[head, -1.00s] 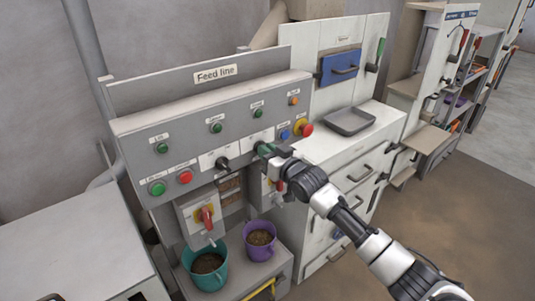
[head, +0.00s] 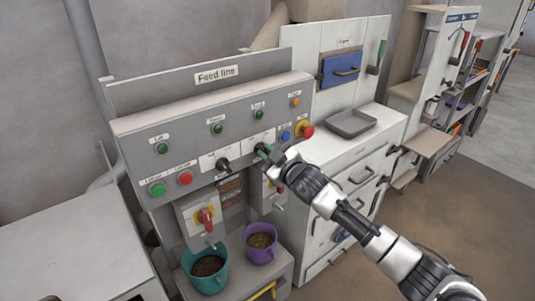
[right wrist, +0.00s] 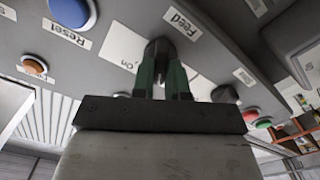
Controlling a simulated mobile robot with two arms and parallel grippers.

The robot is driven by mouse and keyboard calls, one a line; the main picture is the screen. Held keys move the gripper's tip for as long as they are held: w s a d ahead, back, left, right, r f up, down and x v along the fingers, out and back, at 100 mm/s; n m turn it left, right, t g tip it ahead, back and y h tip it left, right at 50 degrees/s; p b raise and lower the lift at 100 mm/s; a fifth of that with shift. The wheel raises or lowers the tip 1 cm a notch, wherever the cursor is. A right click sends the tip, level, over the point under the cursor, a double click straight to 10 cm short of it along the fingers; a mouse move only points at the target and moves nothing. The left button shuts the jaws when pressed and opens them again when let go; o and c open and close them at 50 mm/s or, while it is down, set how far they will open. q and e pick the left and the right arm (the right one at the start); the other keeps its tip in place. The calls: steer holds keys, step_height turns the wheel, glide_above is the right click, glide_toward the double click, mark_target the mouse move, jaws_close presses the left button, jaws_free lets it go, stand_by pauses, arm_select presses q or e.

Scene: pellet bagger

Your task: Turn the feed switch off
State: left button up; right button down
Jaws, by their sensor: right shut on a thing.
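The feed switch (right wrist: 159,46) is a dark knob on the sloped grey panel, beside the label "Feed" in the right wrist view. My right gripper (right wrist: 161,78) has its green fingers shut on this knob, one on each side. In the head view my right gripper (head: 265,152) is at the panel's lower right part and hides most of the switch. The knob's exact pointing direction is hard to make out. My left gripper is not in view.
Another black knob (head: 223,164) sits left of my gripper. A blue Reset button (right wrist: 72,10) and a red emergency button (head: 306,131) are close on the right. A red-handled switch (head: 206,217) and teal (head: 208,272) and purple (head: 261,244) buckets are below.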

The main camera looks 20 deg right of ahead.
steer(key=shift+f, duration=0.1)
stand_by(0.3)
steer(key=c, duration=1.1)
jaws_free()
steer(key=shift+c, duration=0.2)
steer(key=b+v, duration=0.3)
steer(key=v, duration=0.7)
steer(key=shift+s, duration=0.4)
steer(key=shift+d, duration=0.15)
